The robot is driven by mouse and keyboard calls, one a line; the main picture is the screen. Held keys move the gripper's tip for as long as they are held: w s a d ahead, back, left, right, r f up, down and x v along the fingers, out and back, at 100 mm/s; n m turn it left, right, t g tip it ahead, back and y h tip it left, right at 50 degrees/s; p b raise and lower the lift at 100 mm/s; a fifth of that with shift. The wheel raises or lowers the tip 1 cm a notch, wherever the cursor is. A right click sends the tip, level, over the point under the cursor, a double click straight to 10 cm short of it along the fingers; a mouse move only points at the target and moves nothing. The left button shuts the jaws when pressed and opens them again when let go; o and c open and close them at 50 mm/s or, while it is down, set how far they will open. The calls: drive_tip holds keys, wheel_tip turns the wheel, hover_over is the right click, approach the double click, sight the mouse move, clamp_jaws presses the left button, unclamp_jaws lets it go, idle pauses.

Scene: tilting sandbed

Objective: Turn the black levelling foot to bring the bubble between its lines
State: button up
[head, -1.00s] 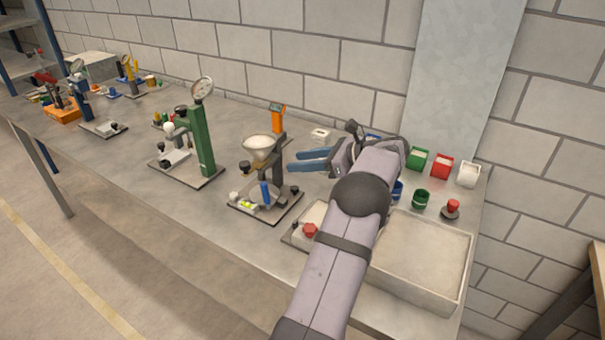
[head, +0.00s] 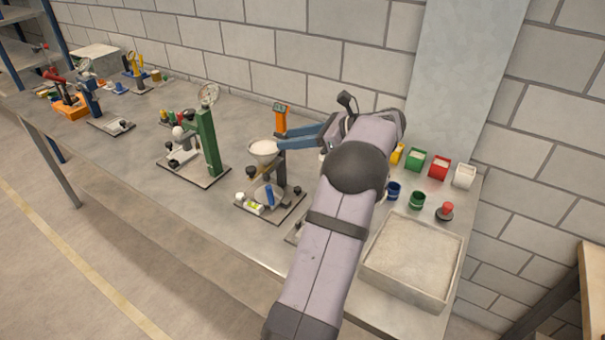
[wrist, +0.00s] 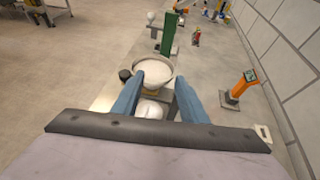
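The funnel stand holds a white sand-filled funnel (head: 263,150) above a dark base plate (head: 283,210). A yellow-green bubble vial (head: 254,207) lies at its front left; the bubble is too small to read. One black knob (head: 297,190) is at the plate's right, another black knob (head: 250,171) at its back left. I cannot tell which is the levelling foot. My gripper (head: 279,138) is open and empty, its blue fingers just right of and above the funnel. In the wrist view the fingers spread either side of the funnel (wrist: 153,73); a black knob (wrist: 125,74) shows left of it.
A green stand with a dial (head: 207,140) is to the left. An orange device (head: 280,118) stands behind. Coloured bins (head: 415,160), cups (head: 417,199), a red-topped knob (head: 445,210) and a sand tray (head: 412,258) are to the right. Bench is clear in front of the green stand.

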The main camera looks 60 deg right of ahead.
wheel_tip(320, 180, down, 9)
drive_tip(key=s+a+m+g+h, duration=0.2)
drive_tip(key=s+m, duration=0.1)
drive_tip(key=m, duration=0.1)
drive_tip(key=g+h, duration=0.2)
approach(299, 189)
drive_tip(key=shift+w+a+r+m+p, duration=0.3)
drive_tip(key=shift+w+a+p, duration=0.1)
drive_tip(key=shift+w+a, duration=0.2)
drive_tip(key=shift+s+d+f+g, duration=0.25)
drive_tip(key=shift+s+d+g, duration=0.1)
drive_tip(key=shift+d, duration=0.1)
drive_tip(key=shift+p+x, duration=1.1)
drive_tip(key=shift+x, duration=2.55)
drive_tip(key=shift+r, duration=0.1)
clamp_jaws()
